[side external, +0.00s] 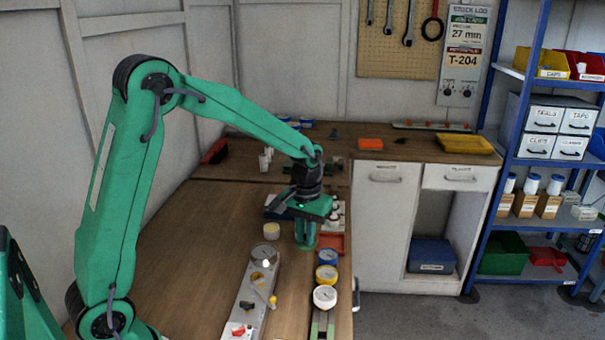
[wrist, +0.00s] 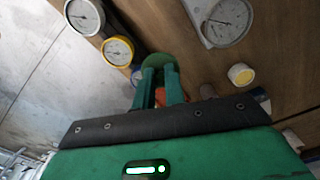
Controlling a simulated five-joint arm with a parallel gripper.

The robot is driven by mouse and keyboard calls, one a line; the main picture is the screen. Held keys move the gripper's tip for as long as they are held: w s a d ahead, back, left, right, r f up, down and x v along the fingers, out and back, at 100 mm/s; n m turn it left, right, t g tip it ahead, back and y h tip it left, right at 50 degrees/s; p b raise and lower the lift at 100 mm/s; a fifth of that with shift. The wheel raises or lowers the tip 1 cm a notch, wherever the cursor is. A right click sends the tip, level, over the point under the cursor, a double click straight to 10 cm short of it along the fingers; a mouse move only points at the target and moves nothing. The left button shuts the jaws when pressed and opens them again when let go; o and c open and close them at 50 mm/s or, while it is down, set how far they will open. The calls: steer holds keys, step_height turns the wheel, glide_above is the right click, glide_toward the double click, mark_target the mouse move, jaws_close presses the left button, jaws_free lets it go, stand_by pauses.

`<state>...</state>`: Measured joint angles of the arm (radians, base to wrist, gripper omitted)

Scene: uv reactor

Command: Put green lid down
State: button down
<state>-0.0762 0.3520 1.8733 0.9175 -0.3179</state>
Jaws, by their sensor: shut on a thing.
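My gripper (side external: 305,234) reaches down over the workbench, left of an orange-red tray (side external: 333,245) and beyond the gauges. In the wrist view my gripper (wrist: 160,76) has its two green fingers shut on the green lid (wrist: 160,60), a round green disc at the fingertips. In the side view the lid (side external: 305,246) shows only as a small green edge low at the fingertips. I cannot tell whether the lid touches the bench.
Blue (side external: 328,257), yellow (side external: 326,274) and white (side external: 325,296) gauges stand in a row nearer the camera. A grey panel (side external: 246,305) with a large gauge (side external: 265,254) lies left of them. The bench's left side is clear.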

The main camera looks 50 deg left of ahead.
glide_above(290, 253)
step_height(290, 253, down, 6)
steer(key=shift+s+f, duration=0.1)
steer(key=shift+f, duration=0.05)
steer(key=shift+f, duration=1.95)
steer(key=shift+f, duration=0.15)
steer(key=c, duration=1.5)
jaws_free()
steer(key=shift+o, duration=0.2)
step_height(290, 253, up, 12)
